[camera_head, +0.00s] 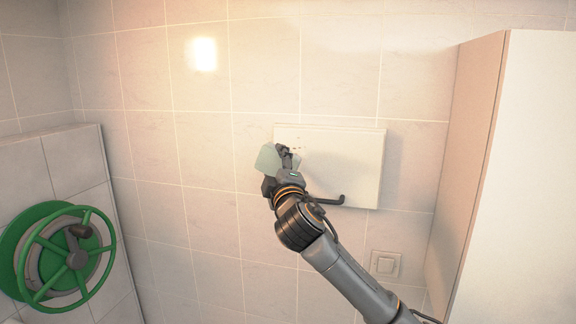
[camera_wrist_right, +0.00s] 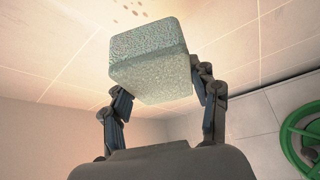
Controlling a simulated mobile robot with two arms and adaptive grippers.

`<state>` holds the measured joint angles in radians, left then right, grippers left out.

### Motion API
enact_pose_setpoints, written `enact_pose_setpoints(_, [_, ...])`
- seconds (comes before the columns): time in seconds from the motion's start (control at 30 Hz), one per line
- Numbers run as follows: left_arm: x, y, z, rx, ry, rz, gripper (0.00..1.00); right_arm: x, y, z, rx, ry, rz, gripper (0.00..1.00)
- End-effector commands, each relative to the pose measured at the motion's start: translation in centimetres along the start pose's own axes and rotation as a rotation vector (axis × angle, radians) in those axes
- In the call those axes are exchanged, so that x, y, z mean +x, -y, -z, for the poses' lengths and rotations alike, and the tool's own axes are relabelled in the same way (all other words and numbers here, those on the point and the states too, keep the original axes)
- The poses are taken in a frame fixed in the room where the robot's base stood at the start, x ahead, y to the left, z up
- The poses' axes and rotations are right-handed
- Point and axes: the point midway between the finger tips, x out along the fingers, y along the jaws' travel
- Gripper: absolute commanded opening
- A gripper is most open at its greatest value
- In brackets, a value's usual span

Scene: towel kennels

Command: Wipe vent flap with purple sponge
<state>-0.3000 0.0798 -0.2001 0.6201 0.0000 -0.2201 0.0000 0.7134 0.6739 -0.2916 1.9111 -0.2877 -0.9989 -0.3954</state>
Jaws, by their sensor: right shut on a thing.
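The vent flap (camera_head: 350,160) is a white panel on the tiled wall with a black handle (camera_head: 330,200) at its lower edge. Small brown spots (camera_wrist_right: 128,8) show on the pale surface at the top of the right wrist view. My right gripper (camera_head: 281,160) is at the flap's left side, shut on a block-shaped sponge (camera_head: 267,158). The sponge looks pale grey-green, not purple, and fills the space between both fingers in the right wrist view (camera_wrist_right: 150,60). I cannot tell whether it touches the flap. The gripper and forearm hide part of the flap. My left gripper is out of view.
A tall pale cabinet or partition (camera_head: 525,170) stands at the right. A wall switch (camera_head: 385,264) is below the flap. The tiled wall above the flap is clear.

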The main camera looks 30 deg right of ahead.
Motion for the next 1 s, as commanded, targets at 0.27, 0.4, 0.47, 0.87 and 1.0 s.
enact_pose_setpoints(0.27, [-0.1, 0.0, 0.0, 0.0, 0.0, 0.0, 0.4, 2.9, -0.9, -1.2, 0.0, 0.001, -0.002, 0.35])
enact_pose_setpoints(0.4, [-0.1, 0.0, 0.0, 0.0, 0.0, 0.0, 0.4, 4.1, -1.2, -1.8, 0.0, 0.0, -0.001, 0.35])
enact_pose_setpoints(0.47, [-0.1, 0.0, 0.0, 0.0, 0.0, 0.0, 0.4, 4.5, -1.4, -1.9, 0.0, 0.0, -0.001, 0.35])
enact_pose_setpoints(0.87, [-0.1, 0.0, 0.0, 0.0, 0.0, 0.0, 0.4, 5.2, -1.5, -2.2, 0.001, -0.001, 0.0, 0.35])
enact_pose_setpoints(1.0, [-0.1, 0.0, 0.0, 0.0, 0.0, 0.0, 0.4, 5.2, -1.5, -2.2, 0.001, -0.001, 0.0, 0.35])
